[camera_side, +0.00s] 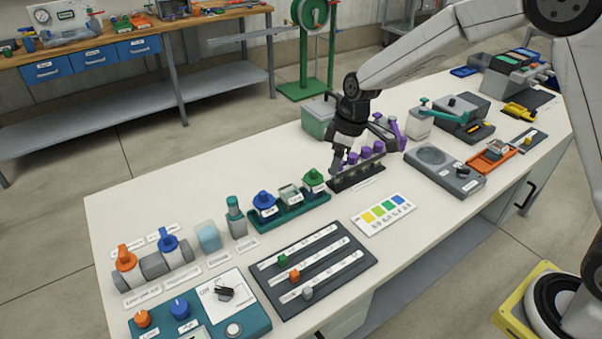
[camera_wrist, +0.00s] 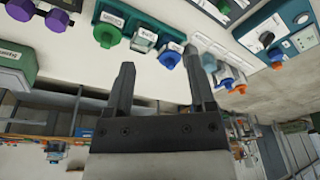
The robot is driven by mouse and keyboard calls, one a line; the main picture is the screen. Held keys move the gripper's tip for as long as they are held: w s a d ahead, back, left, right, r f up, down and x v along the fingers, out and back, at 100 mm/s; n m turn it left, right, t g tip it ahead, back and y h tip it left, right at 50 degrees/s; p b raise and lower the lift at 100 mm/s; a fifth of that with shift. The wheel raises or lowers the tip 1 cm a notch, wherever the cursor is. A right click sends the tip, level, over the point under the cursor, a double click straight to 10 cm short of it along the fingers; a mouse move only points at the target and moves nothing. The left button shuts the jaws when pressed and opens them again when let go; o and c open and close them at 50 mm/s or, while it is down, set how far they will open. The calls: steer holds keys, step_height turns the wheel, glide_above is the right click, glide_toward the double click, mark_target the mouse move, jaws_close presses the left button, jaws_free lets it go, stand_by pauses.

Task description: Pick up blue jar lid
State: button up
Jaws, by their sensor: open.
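The blue jar lid (camera_side: 264,199) sits on the left jar of a green rack (camera_side: 287,220). The rack also holds a jar without a coloured lid (camera_side: 290,194) in the middle and a jar with a green lid (camera_side: 314,179) at the right. My gripper (camera_side: 340,168) is open and empty, to the right of the rack and near the dark rack of purple-topped items. In the wrist view the blue lid (camera_wrist: 169,59) shows beyond and between my open fingers (camera_wrist: 160,68), apart from them.
The dark rack with purple tops (camera_side: 357,172) stands close to my gripper. A teal-topped bottle (camera_side: 235,213) and a pale blue block (camera_side: 208,237) stand left of the jars. A slider panel (camera_side: 313,267) and a colour card (camera_side: 384,214) lie in front.

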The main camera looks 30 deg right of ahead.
steer(key=w+a+f+n+y, duration=0.1)
steer(key=w+a+f+n, duration=0.2)
steer(key=w+a+n, duration=0.35)
steer(key=n+g+y, duration=0.1)
steer(key=n+y, duration=0.1)
steer(key=n, duration=0.1)
glide_toward(263, 192)
steer(key=f, duration=0.1)
steer(key=shift+a+f+n, duration=0.35)
steer(key=shift+a+f, duration=0.15)
steer(key=shift+a, duration=0.15)
steer(key=shift+x, duration=1.3)
steer(key=shift+d+x, duration=0.1)
steer(key=shift+x, duration=1.2)
steer(key=shift+d+x, duration=0.15)
steer(key=shift+x, duration=1.15)
